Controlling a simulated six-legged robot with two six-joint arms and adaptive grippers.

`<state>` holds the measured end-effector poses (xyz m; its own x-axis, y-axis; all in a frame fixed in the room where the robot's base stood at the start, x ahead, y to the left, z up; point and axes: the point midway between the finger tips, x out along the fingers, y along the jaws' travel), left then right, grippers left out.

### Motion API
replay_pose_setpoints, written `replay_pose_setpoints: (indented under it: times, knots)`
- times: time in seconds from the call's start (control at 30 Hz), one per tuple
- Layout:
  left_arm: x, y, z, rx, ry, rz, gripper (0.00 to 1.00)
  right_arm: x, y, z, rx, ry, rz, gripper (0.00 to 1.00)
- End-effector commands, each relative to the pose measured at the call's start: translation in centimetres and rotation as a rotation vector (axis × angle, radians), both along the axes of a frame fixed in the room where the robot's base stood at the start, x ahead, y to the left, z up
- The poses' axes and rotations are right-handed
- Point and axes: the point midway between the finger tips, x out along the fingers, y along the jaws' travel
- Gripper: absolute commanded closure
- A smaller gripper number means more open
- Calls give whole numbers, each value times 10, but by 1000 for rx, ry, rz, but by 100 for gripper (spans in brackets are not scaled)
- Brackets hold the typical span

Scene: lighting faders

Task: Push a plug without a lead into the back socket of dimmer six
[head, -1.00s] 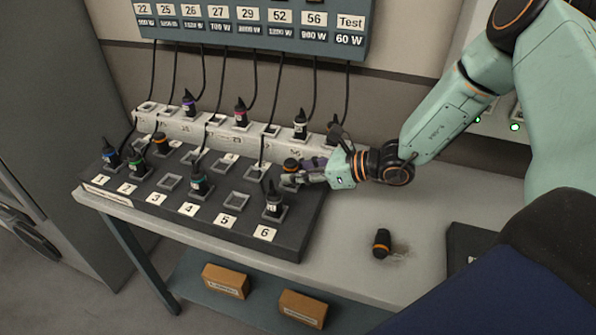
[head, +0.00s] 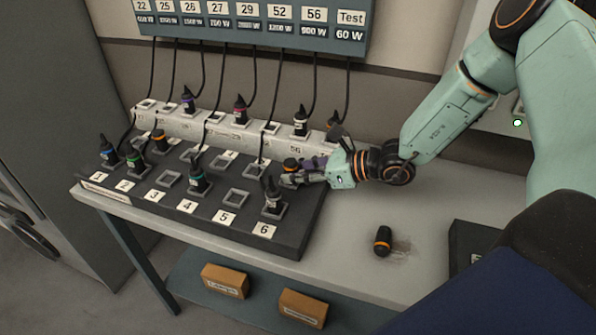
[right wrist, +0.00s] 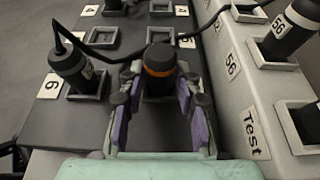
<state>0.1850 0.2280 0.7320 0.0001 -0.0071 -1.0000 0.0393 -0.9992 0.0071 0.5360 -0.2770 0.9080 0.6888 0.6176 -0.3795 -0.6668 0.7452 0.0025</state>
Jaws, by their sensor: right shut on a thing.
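A black plug with an orange band (head: 290,166) stands upright at the back socket of dimmer six, with no lead seen on it. In the right wrist view the plug (right wrist: 160,62) is between the fingers, over the grey socket frame (right wrist: 163,92). How deep it sits I cannot tell. My right gripper (head: 297,179) is shut on it, reaching in from the right. The front socket of dimmer six holds a plug with a lead (head: 272,197), beside the label 6 (head: 264,230). My left gripper is not in view.
A loose orange-banded plug (head: 382,241) stands on the bench right of the dimmer board. A white socket strip (head: 215,131) with leaded plugs runs behind the board. Leads hang from the wattage panel (head: 260,22). The bench top (head: 350,205) has free room on the right.

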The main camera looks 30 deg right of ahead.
Motion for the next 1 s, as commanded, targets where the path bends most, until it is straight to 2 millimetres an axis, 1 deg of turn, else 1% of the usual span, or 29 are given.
replay_pose_setpoints:
  times: [0.43, 1.0]
  knots:
    - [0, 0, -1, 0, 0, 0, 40, 0, 0, 0, 1, -1, 0, 100]
    - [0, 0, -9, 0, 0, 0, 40, 0, 0, -5, 0, 1, 1, 100]
